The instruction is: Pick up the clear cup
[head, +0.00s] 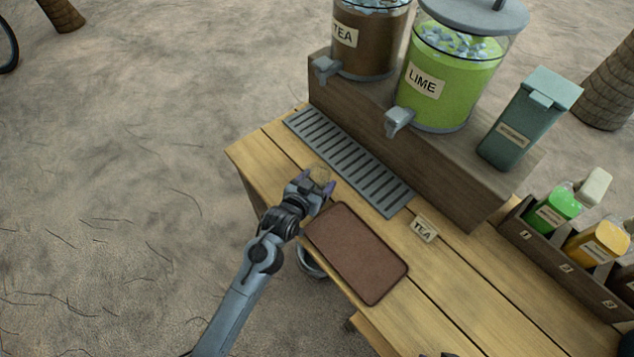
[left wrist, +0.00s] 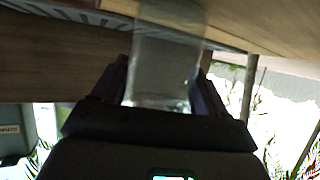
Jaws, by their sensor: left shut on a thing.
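The clear cup (left wrist: 165,65) is see-through and sits between the two fingers of my left gripper (left wrist: 165,88) in the left wrist view. My left gripper is shut on it. In the head view my left gripper (head: 318,186) is at the left edge of the wooden table, beside the metal drip grate, and the cup (head: 320,174) shows only faintly between its purple fingertips. I cannot tell whether the cup touches the table.
A brown mat (head: 357,254) lies close to the gripper, with a TEA card (head: 424,228) to its right. The slotted grate (head: 350,162) lies below the TEA dispenser (head: 370,40) and LIME dispenser (head: 450,80). A teal container (head: 527,118) and a bottle rack (head: 560,255) stand at right.

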